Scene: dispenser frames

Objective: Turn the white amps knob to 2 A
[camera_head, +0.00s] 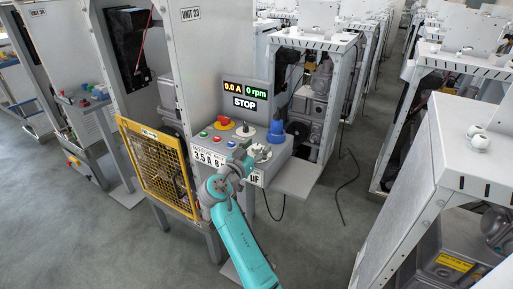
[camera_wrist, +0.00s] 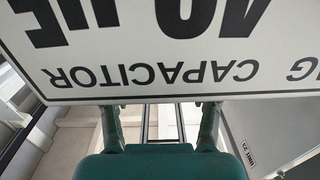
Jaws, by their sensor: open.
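A pale round knob on a dial (camera_head: 246,130), likely the white amps knob, stands on top of the grey control box (camera_head: 228,170). The display (camera_head: 245,93) above it reads 0.0 A, 0 rpm and STOP. My gripper (camera_head: 243,155) is just in front of the knob, at the box's front edge, and partly covers the box. In the wrist view my gripper (camera_wrist: 160,118) has its two fingers apart with nothing between them. The knob does not show in the wrist view. The knob's pointer is too small to read.
A red button (camera_head: 223,121), a blue connector (camera_head: 276,130) and a green part (camera_head: 249,115) crowd the box top. A capacitor sign (camera_wrist: 150,50) fills the top of the wrist view, close to the fingers. A yellow mesh guard (camera_head: 158,168) stands left of the box.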

